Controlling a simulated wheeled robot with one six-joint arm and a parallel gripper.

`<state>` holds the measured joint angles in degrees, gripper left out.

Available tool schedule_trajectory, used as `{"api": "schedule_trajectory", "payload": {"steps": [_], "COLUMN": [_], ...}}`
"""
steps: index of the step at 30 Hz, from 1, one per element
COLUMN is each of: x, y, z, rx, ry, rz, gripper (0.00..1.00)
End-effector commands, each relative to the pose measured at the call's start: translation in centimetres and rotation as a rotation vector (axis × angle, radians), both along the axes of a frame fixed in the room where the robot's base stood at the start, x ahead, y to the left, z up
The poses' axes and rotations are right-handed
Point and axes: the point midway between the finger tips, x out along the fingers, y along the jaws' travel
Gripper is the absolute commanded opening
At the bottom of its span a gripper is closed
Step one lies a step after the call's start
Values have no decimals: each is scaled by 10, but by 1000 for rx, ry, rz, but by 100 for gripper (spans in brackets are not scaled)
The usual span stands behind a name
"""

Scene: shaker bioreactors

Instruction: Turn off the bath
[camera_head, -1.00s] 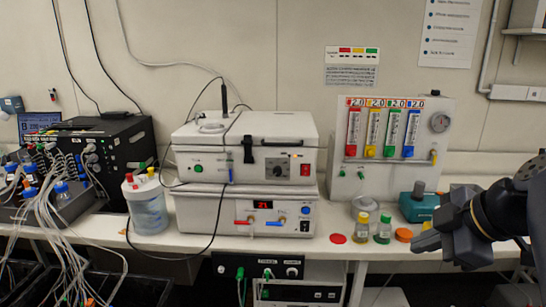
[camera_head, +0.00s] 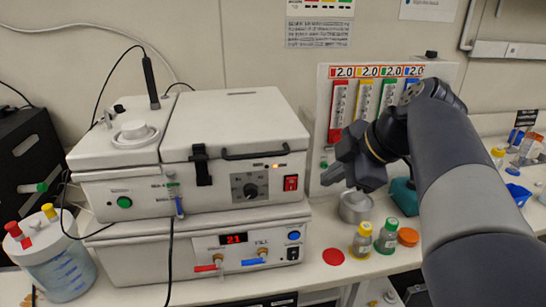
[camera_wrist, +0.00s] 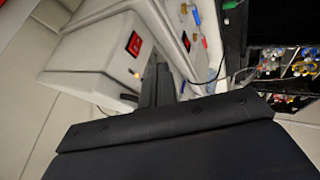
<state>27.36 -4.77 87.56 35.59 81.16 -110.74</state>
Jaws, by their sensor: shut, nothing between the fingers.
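The bath apparatus is two stacked white units on the bench. The upper unit (camera_head: 235,125) has a black latch, a dial (camera_head: 250,190), a lit orange lamp and a red rocker switch (camera_head: 290,183). The lower unit (camera_head: 160,270) has a lit red display (camera_head: 233,239), a blue button (camera_head: 294,235) and a black switch (camera_head: 293,253). I cannot tell the switches' positions. My gripper (camera_head: 328,176) is shut and empty, right of the upper unit and apart from it. In the wrist view the shut fingers (camera_wrist: 155,85) lie near the red switch (camera_wrist: 134,43).
A flowmeter panel (camera_head: 395,75) stands behind my arm. Bottles with yellow (camera_head: 362,240) and green (camera_head: 387,237) caps, an orange lid (camera_head: 408,237) and a red disc (camera_head: 333,257) lie on the bench (camera_head: 345,280). A capped container (camera_head: 55,265) stands at left.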

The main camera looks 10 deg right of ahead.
Motion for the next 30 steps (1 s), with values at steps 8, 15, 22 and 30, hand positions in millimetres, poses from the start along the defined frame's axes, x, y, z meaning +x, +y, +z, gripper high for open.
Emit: {"api": "schedule_trajectory", "payload": {"steps": [8,15,22,30], "x": [0,2,17,45], "y": [0,1,15,38], "z": [0,-2,-27,-71], "rx": [0,1,3,1], "ry": [0,1,6,5], "rz": [0,1,4,5], "gripper": [0,0,0,0]}}
